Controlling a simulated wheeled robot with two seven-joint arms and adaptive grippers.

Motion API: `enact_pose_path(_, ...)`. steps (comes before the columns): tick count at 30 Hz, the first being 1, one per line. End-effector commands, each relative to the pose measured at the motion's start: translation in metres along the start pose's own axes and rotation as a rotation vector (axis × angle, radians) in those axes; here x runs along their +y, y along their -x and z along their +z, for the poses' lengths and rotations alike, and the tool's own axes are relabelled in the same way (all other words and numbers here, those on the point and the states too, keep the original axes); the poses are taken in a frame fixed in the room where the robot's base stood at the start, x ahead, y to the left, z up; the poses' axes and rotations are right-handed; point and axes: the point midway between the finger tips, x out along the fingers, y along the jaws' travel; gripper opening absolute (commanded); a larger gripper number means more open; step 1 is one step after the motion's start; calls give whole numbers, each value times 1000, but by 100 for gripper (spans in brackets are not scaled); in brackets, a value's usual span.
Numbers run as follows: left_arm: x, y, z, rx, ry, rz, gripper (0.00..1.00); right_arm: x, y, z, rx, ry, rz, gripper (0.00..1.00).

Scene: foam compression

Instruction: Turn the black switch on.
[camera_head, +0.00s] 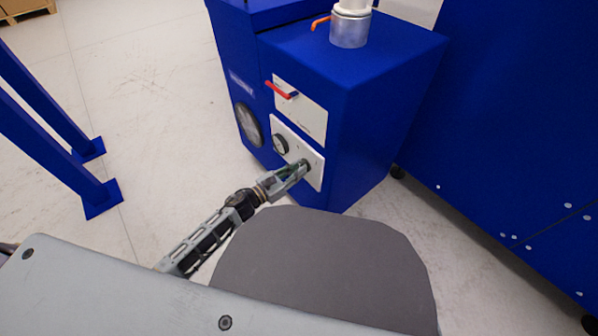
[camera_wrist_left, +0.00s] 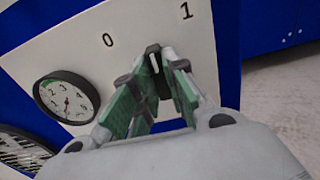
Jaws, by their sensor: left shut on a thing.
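The black switch (camera_wrist_left: 154,61) is on a white panel (camera_wrist_left: 75,51) with the marks 0 and 1. A white line on the switch points up between the two marks, as far as it shows. My left gripper (camera_wrist_left: 160,66) is shut on the switch, with green-padded fingers on both sides of it. The fingers hide part of the switch. In the head view my left gripper (camera_head: 302,167) reaches the lower white panel (camera_head: 314,177) on the blue cabinet (camera_head: 361,129). My right gripper is not in view.
A round gauge (camera_wrist_left: 67,97) sits left of the switch. Above the panel is a red lever (camera_head: 282,90), and a metal pipe (camera_head: 349,27) rises from the cabinet top. A blue frame (camera_head: 60,155) stands at left, a large blue wall (camera_head: 510,110) at right. Open floor lies between frame and cabinet.

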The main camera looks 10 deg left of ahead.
Motion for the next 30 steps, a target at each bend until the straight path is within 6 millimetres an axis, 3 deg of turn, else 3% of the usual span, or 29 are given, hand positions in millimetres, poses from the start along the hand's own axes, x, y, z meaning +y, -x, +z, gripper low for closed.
enact_pose_path(25, 0, 0, 0, 1, -670, 2, 0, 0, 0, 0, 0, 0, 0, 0)
enact_pose_path(26, 0, 0, 0, 2, -682, 2, 15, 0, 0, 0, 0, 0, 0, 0)
enact_pose_path(30, 0, 0, 0, 2, -677, 1, 33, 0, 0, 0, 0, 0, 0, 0)
